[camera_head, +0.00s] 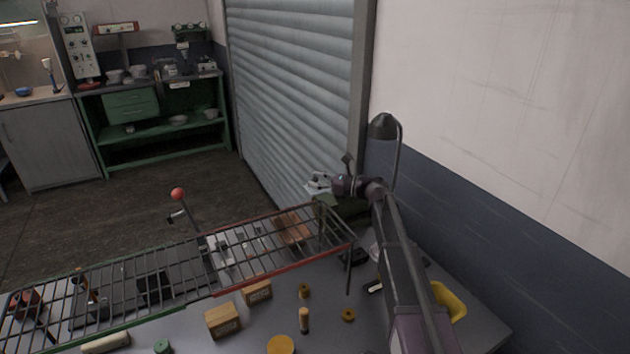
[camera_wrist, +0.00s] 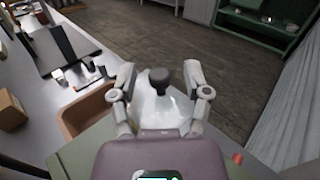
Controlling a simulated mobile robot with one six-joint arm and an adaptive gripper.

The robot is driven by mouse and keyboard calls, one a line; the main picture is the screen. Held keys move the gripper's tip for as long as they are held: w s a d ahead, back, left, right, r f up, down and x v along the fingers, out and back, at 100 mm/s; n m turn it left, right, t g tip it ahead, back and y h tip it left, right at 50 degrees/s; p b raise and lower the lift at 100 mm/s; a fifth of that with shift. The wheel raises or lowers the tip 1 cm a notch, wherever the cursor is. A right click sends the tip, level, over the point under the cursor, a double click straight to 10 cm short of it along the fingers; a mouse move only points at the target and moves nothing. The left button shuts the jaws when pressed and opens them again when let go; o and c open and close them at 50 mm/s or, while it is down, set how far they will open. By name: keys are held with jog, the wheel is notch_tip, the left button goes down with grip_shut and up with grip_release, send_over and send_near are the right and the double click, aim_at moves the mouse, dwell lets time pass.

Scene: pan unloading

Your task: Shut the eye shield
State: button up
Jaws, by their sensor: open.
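The eye shield (camera_wrist: 158,108) looks like a pale, see-through pane in the wrist view, with a dark round knob (camera_wrist: 160,76) at its far end. My gripper (camera_wrist: 161,88) is open, with one finger on each side of the knob and pane. I cannot tell whether the fingers touch either one. In the head view my gripper (camera_head: 318,183) is above a dark green machine (camera_head: 345,209) at the bench's far end. The shield is too small to make out there. The palm hides its near part, and its tilt is unclear.
A wire rack (camera_head: 270,245) stands over the bench left of my arm. A red-knobbed lever (camera_head: 178,196) rises behind it. Cartons (camera_head: 222,320) and a yellow tray (camera_head: 449,301) are on the bench. A lamp (camera_head: 383,127) and wall are close on the right.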

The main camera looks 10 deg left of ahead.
jog(key=shift+a, duration=0.2)
jog(key=shift+c, duration=0.2)
grip_shut()
jog(key=shift+w+r, duration=0.1)
jog(key=shift+m+p, duration=0.3)
jog(key=shift+p, duration=0.1)
jog(key=shift+f+h, duration=0.25)
jog(key=shift+h, duration=0.15)
